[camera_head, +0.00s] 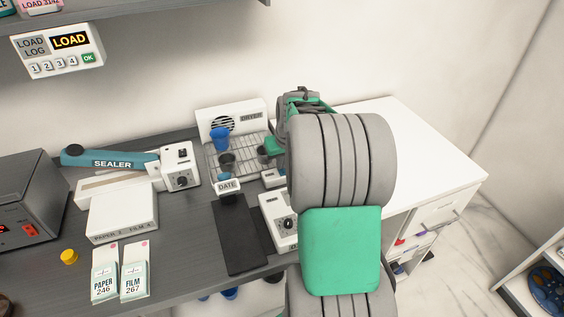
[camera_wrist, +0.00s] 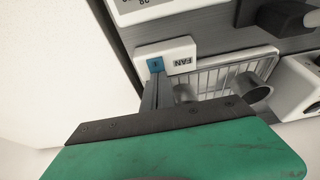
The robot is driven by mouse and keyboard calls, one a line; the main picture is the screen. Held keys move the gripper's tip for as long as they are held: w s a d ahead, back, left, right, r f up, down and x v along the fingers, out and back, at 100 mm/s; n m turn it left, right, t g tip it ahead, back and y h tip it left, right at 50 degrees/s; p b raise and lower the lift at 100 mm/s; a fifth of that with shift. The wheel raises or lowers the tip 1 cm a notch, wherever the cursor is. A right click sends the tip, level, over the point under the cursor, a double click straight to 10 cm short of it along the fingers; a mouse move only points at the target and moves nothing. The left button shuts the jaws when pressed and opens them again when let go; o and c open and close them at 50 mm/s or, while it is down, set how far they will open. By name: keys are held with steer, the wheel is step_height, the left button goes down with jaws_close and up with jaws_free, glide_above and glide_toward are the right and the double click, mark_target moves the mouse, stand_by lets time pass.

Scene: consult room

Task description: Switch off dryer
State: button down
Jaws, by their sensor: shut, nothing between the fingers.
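The dryer (camera_head: 231,113) is a white unit with a round grille and a "DRYER" label, behind a wire rack (camera_head: 228,165); the rack also shows in the wrist view (camera_wrist: 228,75). A small white box labelled "FAN" (camera_wrist: 178,48) sits at the rack's edge and carries a blue switch (camera_wrist: 156,65). My gripper (camera_wrist: 151,84) is shut and empty, its fingertips right at the blue switch. I cannot tell whether they touch it. In the head view my arm hides the fingertips and part of the rack. The switch's on or off position is unclear.
A blue cup (camera_head: 219,138) and darker cups stand on the rack. A white device with a dial (camera_head: 279,222) and a black mat (camera_head: 238,235) lie in front. The sealer (camera_head: 110,160) is at left. The white counter (camera_head: 420,150) at right is clear.

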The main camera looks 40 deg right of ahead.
steer(key=shift+s+f, duration=0.1)
steer(key=shift+f, duration=0.2)
steer(key=shift+s+a+f, duration=0.1)
steer(key=shift+s+a, duration=0.05)
steer(key=shift+s, duration=0.25)
steer(key=shift+s+a+f, duration=0.1)
steer(key=shift+s, duration=0.3)
steer(key=shift+r, duration=0.1)
step_height(320, 180, up, 5)
steer(key=p, duration=0.2)
steer(key=shift+s+p, duration=0.1)
steer(key=shift+p, duration=0.2)
steer(key=b+v, duration=0.2)
steer(key=v, duration=0.7)
steer(key=shift+s+r, duration=0.2)
steer(key=shift+r, duration=0.05)
